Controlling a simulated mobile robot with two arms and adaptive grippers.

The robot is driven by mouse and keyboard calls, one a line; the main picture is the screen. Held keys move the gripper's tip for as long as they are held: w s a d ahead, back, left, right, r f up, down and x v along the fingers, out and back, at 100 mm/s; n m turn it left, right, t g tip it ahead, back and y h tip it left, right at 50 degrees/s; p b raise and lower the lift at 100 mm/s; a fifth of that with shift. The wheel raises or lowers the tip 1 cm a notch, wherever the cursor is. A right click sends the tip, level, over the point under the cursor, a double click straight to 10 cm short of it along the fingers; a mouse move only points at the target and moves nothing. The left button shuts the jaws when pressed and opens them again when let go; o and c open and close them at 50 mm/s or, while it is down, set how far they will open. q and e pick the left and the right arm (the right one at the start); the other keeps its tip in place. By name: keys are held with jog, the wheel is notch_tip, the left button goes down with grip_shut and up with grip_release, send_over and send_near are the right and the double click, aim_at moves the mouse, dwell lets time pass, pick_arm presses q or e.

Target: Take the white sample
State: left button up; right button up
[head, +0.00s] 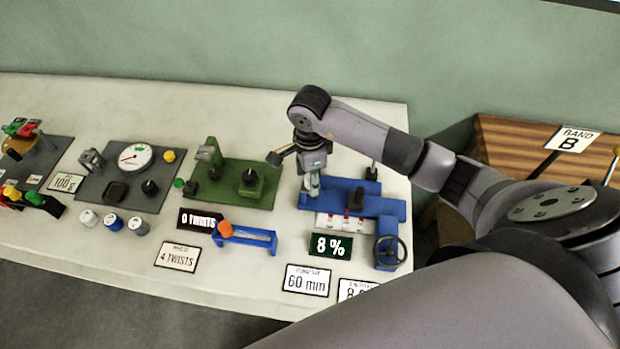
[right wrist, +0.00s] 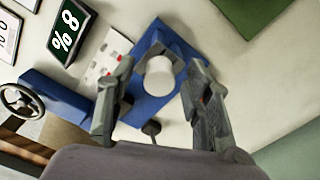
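In the right wrist view a white cylinder (right wrist: 160,77), which looks like the white sample, stands on the blue device (right wrist: 148,105). My right gripper (right wrist: 160,66) is open, with one finger on each side of the cylinder and a visible gap to both. In the head view my right gripper (head: 312,186) points down over the left end of the blue device (head: 375,205) and mostly hides the cylinder. My left gripper is in neither view.
A display reading 8 % (head: 330,245) and a handwheel (head: 389,252) are at the blue device's front. A green device (head: 235,184) stands to its left. Several small spools (head: 112,223) stand further left, by a dial gauge (head: 135,157). A wooden surface (head: 500,140) is at right.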

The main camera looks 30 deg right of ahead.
jog(key=c, duration=1)
jog(key=shift+r, duration=0.15)
